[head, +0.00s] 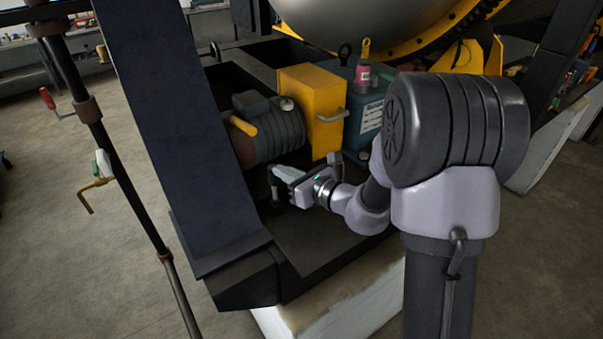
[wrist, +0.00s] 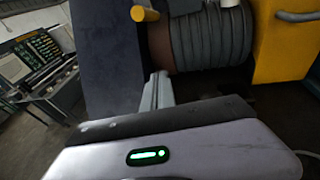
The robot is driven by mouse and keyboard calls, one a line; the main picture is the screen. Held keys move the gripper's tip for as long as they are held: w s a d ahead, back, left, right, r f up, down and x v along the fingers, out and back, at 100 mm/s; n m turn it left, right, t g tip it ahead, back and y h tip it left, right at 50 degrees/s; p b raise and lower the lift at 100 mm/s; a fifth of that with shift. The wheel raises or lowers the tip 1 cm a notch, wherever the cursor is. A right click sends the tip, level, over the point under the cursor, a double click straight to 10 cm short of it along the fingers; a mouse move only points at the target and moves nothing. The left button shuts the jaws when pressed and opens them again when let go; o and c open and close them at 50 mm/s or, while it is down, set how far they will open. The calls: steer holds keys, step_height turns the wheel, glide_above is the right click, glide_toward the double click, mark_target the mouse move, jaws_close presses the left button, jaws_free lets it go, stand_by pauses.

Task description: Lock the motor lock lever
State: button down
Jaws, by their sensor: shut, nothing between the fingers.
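A grey ribbed motor (head: 268,132) sits on the dark frame. A short yellow handle (head: 243,126) sticks out at its left end; it looks like the lock lever, but I cannot tell whether it is locked. The handle also shows at the top of the wrist view (wrist: 145,14), with the motor (wrist: 208,40) to its right. My gripper (head: 277,172) is just below the motor, apart from the yellow handle. Its pale fingers (wrist: 158,90) are shut and empty. My gripper's body hides what lies directly below it in the wrist view.
A yellow box with a grey handle (head: 312,105) stands right of the motor. A thick dark beam (head: 180,130) rises close on the left. A teal box (head: 366,118) with a pink bottle (head: 362,76) on it is behind my arm.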

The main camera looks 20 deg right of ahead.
steer(key=w+g+p, duration=0.1)
steer(key=w+p, duration=0.1)
steer(key=p, duration=0.1)
steer(key=w+a+r+g+h+p, duration=0.1)
steer(key=shift+w+g+p, duration=0.15)
steer(key=shift+g+p, duration=0.15)
steer(key=shift+w+a+f, duration=0.25)
steer(key=shift+w, duration=0.2)
steer(key=shift+w+p, duration=0.2)
steer(key=shift+p, duration=0.2)
steer(key=shift+r, duration=0.1)
steer(key=shift+d+r, duration=0.1)
steer(key=b+v, duration=0.1)
steer(key=v, duration=1.6)
steer(key=shift+s, duration=0.25)
